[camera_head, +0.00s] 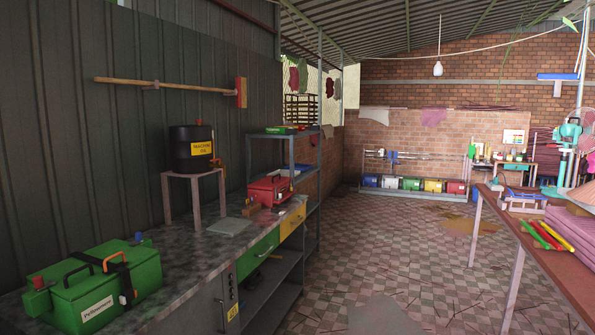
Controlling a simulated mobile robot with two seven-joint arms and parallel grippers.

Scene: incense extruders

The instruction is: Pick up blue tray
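No gripper of mine shows in the head view. I cannot tell for sure which thing is the blue tray. A small flat blue item (303,169) lies on the middle level of the grey metal rack, partly hidden by the rack post and the red box. Another blue flat piece (557,76) is fixed high up at the right, by a pole. A blue-edged frame-like item (524,199) rests on the right-hand table.
A workbench (185,262) along the left wall carries a green box (95,285), a stool with a black oil drum (192,148) and a red toolbox (270,190). The grey rack (320,130) stands behind. The right table (540,255) narrows the tiled floor (400,245), mostly open between.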

